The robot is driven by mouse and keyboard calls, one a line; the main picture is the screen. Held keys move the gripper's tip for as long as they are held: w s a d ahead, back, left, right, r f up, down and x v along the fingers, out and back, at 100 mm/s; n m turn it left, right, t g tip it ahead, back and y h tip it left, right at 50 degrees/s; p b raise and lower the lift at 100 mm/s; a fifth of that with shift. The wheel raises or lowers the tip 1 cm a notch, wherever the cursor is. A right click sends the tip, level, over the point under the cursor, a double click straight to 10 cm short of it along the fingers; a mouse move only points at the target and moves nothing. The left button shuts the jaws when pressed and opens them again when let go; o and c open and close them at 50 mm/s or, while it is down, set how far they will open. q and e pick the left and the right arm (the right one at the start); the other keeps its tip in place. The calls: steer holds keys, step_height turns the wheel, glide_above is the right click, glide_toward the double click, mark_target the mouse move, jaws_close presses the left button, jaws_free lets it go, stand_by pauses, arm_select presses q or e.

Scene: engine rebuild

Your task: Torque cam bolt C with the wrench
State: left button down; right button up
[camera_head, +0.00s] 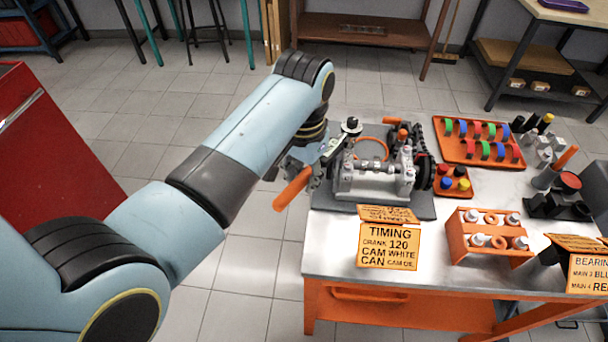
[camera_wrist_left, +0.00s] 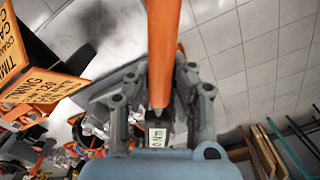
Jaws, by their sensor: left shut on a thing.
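The wrench has an orange handle (camera_head: 293,190) that sticks out over the table's left edge, toward the front left. My left gripper (camera_head: 318,168) is shut on it, at the left side of the grey engine block (camera_head: 374,186). In the left wrist view the orange handle (camera_wrist_left: 163,50) runs up from between the fingers of my left gripper (camera_wrist_left: 160,100). I cannot tell whether the wrench's working end touches a bolt. Cam bolt C cannot be told apart from the other engine parts. My right gripper is not in view.
The engine stands on a dark mat (camera_head: 420,212) on the table. An orange timing sign (camera_head: 388,246) stands in front. An orange tray of coloured bearing shells (camera_head: 478,122), a small orange tray (camera_head: 452,193) and an orange rack (camera_head: 470,225) lie to the right. A red cabinet (camera_head: 50,150) stands left.

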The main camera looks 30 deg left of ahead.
arm_select(q)
steer(key=shift+f, duration=0.2)
stand_by(0.3)
steer(key=shift+a, duration=0.15)
steer(key=shift+w+a+m+p, duration=0.15)
steer(key=shift+a+m+p, duration=0.2)
steer(key=shift+a+m, duration=0.3)
steer(key=shift+a, duration=0.15)
steer(key=shift+w+a+m, duration=0.25)
steer(key=shift+a+m, duration=0.3)
steer(key=shift+a, duration=0.15)
steer(key=shift+w+a, duration=0.1)
steer(key=shift+a, duration=0.05)
steer(key=shift+w+a+m, duration=0.3)
steer(key=shift+a+m, duration=0.2)
steer(key=shift+a, duration=0.1)
steer(key=shift+w+a+m, duration=0.5)
steer(key=shift+a+m, duration=0.05)
steer(key=shift+a, duration=0.2)
steer(key=shift+w+a+m, duration=0.45)
steer(key=shift+a+m, duration=0.1)
steer(key=shift+a, duration=0.15)
stand_by(3.7)
